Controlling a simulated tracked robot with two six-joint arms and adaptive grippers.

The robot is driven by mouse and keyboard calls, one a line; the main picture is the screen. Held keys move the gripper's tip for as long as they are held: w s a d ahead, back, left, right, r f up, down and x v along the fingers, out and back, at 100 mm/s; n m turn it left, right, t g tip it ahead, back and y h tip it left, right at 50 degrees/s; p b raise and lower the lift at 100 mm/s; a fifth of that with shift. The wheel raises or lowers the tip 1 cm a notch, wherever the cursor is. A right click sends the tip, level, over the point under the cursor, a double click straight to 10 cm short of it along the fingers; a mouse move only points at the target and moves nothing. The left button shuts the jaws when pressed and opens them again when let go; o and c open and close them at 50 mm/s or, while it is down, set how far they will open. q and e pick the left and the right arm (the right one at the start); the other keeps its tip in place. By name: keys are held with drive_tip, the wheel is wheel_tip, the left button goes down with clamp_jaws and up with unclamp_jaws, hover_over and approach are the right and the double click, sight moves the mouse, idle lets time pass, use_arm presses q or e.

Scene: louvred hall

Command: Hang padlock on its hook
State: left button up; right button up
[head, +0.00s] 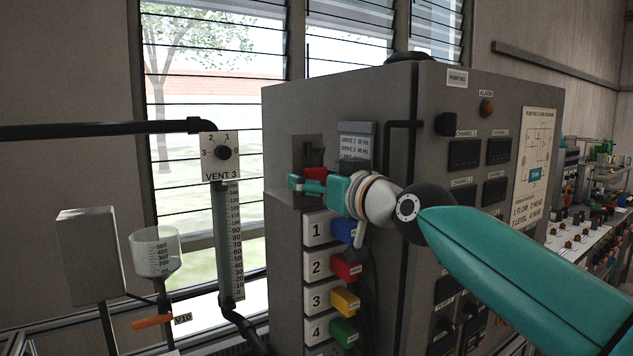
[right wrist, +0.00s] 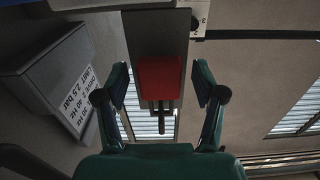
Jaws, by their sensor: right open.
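The red padlock (head: 315,173) is by the grey plate (head: 299,158) on the left side of the grey cabinet, partly hidden by my right gripper (head: 293,184). In the right wrist view the padlock (right wrist: 158,78) is a red block with its dark shackle (right wrist: 161,105) towards the bottom of the picture. My right gripper (right wrist: 160,88) is open, one finger on each side of the padlock, with visible gaps. The plate (right wrist: 153,30) lies behind the padlock. I cannot make out the hook or whether the shackle is on it. My left gripper is not in view.
A grey box with a drive label (head: 357,142) sits right of the gripper. Numbered coloured plugs (head: 345,270) are below. The VENT 3 dial panel (head: 220,157) and gauge tube (head: 230,250) stand left, with a measuring funnel (head: 155,252) further left.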

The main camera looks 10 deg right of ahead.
drive_tip(key=b+v, duration=0.3)
drive_tip(key=v, duration=0.4)
idle(0.3)
drive_tip(key=v, duration=1.2)
